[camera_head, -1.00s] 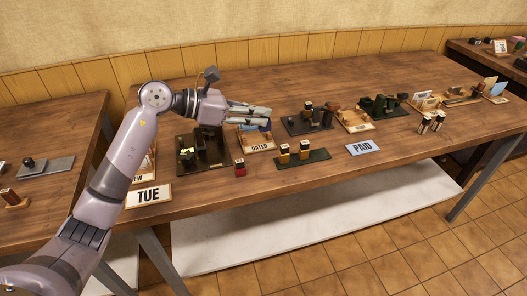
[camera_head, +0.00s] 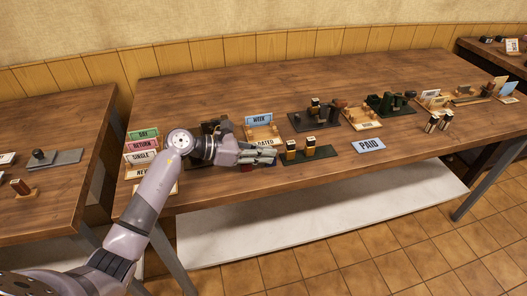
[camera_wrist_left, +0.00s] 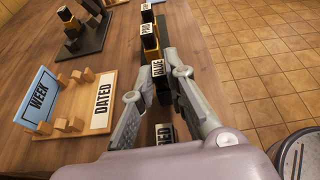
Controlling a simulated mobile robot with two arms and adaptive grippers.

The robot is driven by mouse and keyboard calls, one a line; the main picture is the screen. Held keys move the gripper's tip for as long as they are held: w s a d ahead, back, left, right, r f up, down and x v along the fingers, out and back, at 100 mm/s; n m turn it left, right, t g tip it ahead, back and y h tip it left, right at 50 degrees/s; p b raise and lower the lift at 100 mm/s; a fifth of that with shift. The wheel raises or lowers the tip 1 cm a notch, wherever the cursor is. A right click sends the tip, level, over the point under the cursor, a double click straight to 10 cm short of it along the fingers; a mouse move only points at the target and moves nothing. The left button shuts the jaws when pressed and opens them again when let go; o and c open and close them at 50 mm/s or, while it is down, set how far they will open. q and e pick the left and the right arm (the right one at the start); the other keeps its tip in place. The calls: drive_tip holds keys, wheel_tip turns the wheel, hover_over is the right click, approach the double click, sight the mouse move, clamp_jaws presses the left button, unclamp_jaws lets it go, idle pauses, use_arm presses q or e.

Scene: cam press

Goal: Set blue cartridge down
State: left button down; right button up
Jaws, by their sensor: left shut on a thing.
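My left gripper (camera_head: 270,157) is low over the front part of the table, just left of the dark green stand with two gold-and-black cartridges (camera_head: 300,151). In the left wrist view its fingers (camera_wrist_left: 159,62) are shut on the blue cartridge (camera_wrist_left: 158,72), a dark block with a white top marked BLUE. Its lower end is hidden, so I cannot tell whether it touches the table. A second cartridge top, seemingly marked RED (camera_wrist_left: 165,132), shows between the fingers, nearer the wrist. My right gripper is not in view.
The DATED rack (camera_wrist_left: 102,100) with the blue WEEK card (camera_wrist_left: 40,95) stands close beside the gripper; the WEEK card also shows in the head view (camera_head: 259,119). The PAID plate (camera_head: 369,146) lies to the right. The table's front edge is close.

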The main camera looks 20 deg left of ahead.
use_arm(q)
drive_tip(key=shift+f, duration=0.1)
drive_tip(key=c, duration=2.1)
unclamp_jaws()
drive_tip(key=o, duration=0.5)
